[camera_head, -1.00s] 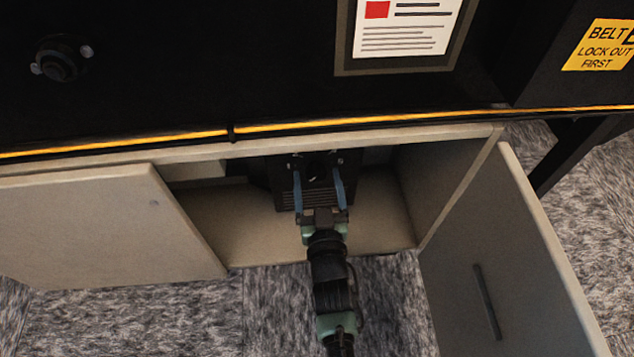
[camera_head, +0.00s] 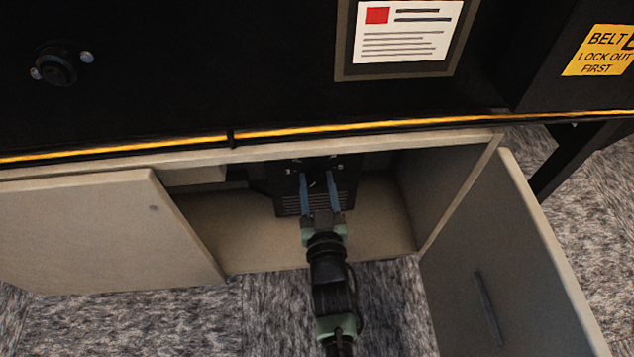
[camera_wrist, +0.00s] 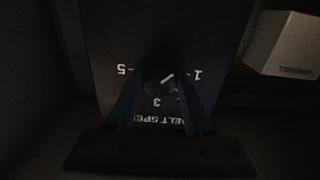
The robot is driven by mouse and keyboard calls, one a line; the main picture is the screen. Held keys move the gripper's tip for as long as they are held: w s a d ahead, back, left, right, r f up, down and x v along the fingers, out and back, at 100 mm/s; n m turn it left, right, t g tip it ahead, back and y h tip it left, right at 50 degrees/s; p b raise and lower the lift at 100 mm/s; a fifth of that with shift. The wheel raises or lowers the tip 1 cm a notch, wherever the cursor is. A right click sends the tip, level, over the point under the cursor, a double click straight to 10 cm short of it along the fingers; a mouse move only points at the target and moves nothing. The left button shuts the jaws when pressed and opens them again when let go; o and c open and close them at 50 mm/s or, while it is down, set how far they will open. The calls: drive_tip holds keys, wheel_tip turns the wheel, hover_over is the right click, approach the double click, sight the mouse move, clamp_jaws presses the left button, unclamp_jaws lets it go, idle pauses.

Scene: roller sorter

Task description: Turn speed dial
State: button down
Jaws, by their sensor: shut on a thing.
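The speed dial (camera_wrist: 160,86) is a dark knob on a black control box (camera_head: 289,208) inside the open cabinet. In the wrist view the box face (camera_wrist: 112,45) carries upside-down white marks "5", "3" and "1" and lettering that reads in part "BELT SPE". In the wrist view the fingers (camera_wrist: 163,100) hide parts of the knob's sides.
The cabinet's right door (camera_head: 500,255) stands swung open; the left door (camera_head: 95,230) covers the left part. The cabinet top edge (camera_head: 400,140) lies just above my gripper. A pale box (camera_wrist: 290,45) sits beside the control box in the wrist view.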

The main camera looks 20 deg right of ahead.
drive_tip(key=shift+n, duration=0.3)
drive_tip(key=n, duration=0.3)
drive_tip(key=shift+d+n, duration=0.1)
drive_tip(key=shift+n, duration=0.2)
drive_tip(key=shift+s+n+b, duration=0.1)
drive_tip(key=shift+n+b, duration=0.25)
drive_tip(key=shift+n, duration=1.95)
drive_tip(key=shift+c, duration=1.4)
unclamp_jaws()
drive_tip(key=p+v, duration=0.5)
drive_tip(key=v, duration=0.8)
